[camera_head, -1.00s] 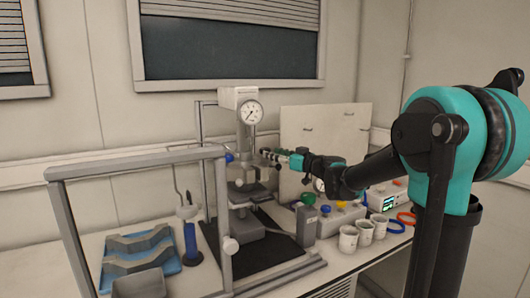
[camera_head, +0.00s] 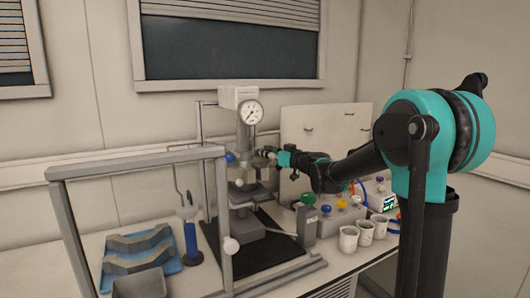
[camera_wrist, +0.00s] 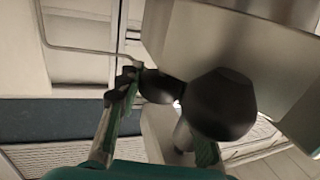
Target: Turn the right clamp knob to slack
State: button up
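The reactor press with a round gauge (camera_head: 249,112) stands on the bench in the head view. A blue knob (camera_head: 230,158) is at its left side. My gripper (camera_head: 266,152) is at the press's right side and hides the right clamp knob there. In the wrist view, a large round black knob (camera_wrist: 222,105) covers much of my right finger. A smaller black rounded part (camera_wrist: 158,87) shows just right of my left fingertip. My gripper (camera_wrist: 165,115) has its fingers apart. Whether either finger touches a black part cannot be told.
A grey metal frame (camera_head: 140,160) stands in front of the press at left. A blue tray (camera_head: 168,266) with grey cradles lies left. White cups (camera_head: 349,240) and a box with coloured knobs (camera_head: 343,215) stand right. A pale panel (camera_head: 325,125) is behind.

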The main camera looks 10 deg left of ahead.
jog(key=shift+c, duration=0.8)
jog(key=shift+n+g+y, duration=0.4)
jog(key=shift+g, duration=0.1)
jog(key=n+g+y, duration=0.1)
jog(key=n+g, duration=0.1)
jog(key=g, duration=0.2)
jog(key=n+g+y, duration=0.2)
jog(key=n+g, duration=0.1)
jog(key=g, duration=0.1)
jog(key=shift+n, duration=0.3)
jog(key=n+g, duration=0.2)
jog(key=g, duration=0.1)
jog(key=n+g, duration=0.2)
jog(key=g, duration=0.1)
jog(key=shift+g, duration=0.4)
jog(key=shift+s+n+g+h, duration=0.15)
jog(key=shift+n+g+h, duration=0.85)
jog(key=shift+n+g, duration=0.9)
jog(key=shift+g, duration=0.5)
